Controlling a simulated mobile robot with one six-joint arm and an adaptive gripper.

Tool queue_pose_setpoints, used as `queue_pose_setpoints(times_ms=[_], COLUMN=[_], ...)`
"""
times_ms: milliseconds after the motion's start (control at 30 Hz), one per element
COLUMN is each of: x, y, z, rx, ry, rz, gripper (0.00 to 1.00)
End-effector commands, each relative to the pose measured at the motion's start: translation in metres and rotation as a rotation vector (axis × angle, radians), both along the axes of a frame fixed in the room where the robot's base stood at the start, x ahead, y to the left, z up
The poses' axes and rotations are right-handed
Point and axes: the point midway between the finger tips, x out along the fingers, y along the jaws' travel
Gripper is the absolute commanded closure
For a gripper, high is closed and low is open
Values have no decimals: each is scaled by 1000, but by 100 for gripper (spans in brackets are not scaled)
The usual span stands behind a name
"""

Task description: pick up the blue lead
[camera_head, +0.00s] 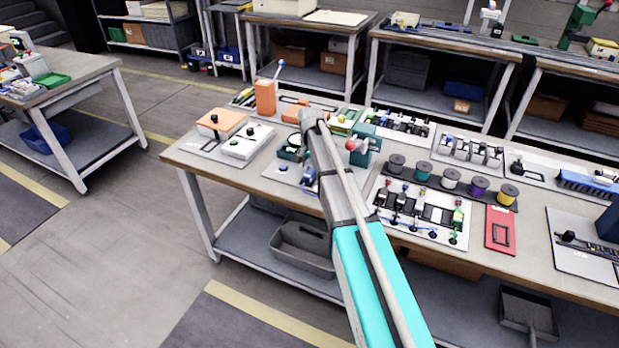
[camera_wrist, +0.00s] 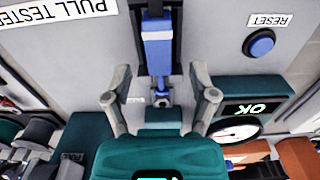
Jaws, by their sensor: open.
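My gripper (camera_wrist: 160,96) is open in the wrist view, its two fingers apart over the pull tester panel (camera_wrist: 215,45). A blue piece (camera_wrist: 158,55) lies in a dark slot on that panel, ahead of and between the fingers. A small metal end shows below it; nothing is gripped. I cannot tell for certain whether this piece is the blue lead or part of the tester. In the head view a small blue part (camera_head: 309,177) shows beside my arm, which hides most of the gripper. Several short coloured leads lie on a white board (camera_head: 430,232) to the right.
A teal block (camera_wrist: 150,155) fills the wrist view's lower middle; a gauge marked OK (camera_wrist: 237,134) and a blue RESET button (camera_wrist: 260,44) are to the right. In the head view, a teal press (camera_head: 366,148) and several spools (camera_head: 451,179) crowd the bench.

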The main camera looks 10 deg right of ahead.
Motion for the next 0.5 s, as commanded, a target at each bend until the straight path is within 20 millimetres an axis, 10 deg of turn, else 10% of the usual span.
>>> queue_pose_setpoints(times_ms=[500], x=[0], y=[0], z=[-25], rx=[0], ry=[0], rz=[0], gripper=[26])
